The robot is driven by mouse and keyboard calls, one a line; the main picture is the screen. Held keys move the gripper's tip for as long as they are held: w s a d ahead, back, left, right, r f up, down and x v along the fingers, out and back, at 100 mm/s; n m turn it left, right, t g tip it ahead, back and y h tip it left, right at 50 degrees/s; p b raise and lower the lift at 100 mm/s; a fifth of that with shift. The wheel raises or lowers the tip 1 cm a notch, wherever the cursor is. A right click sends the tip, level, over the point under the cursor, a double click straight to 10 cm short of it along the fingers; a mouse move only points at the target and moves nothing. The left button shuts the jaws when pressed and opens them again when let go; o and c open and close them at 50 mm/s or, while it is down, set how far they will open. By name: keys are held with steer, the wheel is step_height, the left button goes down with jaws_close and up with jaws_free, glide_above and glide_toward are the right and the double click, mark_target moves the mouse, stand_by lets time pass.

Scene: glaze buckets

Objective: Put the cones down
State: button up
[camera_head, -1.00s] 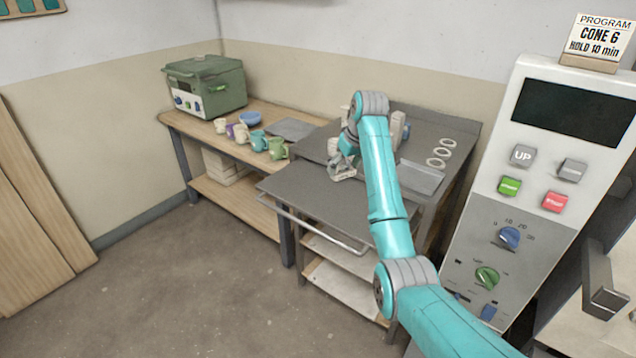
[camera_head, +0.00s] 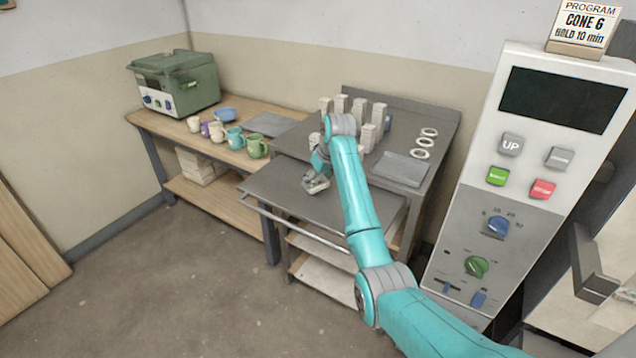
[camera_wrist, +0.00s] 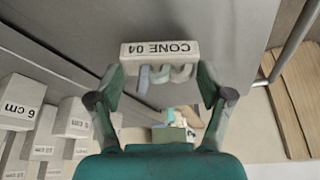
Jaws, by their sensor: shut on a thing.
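My gripper (camera_head: 316,184) is over the grey cart top (camera_head: 290,195) in the head view. In the wrist view my gripper (camera_wrist: 160,75) is shut on a pale block marked CONE 04 (camera_wrist: 160,50). Several small curved cones (camera_wrist: 165,72), pale and bluish, stick out from the block, with their tips bent over. The block lies between both fingertips. In the head view the cones are too small to make out, and I cannot tell whether the block touches the cart.
Several pale posts (camera_head: 378,113) stand on the back table; some show in the wrist view with labels such as 6 cm (camera_wrist: 20,100). White rings (camera_head: 422,142) and a grey plate (camera_head: 401,168) lie right of them. Mugs (camera_head: 257,147) and a green kiln (camera_head: 177,80) stand left.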

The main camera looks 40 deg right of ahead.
steer(key=shift+f, duration=0.65)
steer(key=shift+f, duration=0.1)
steer(key=o, duration=1.1)
steer(key=v, duration=1.2)
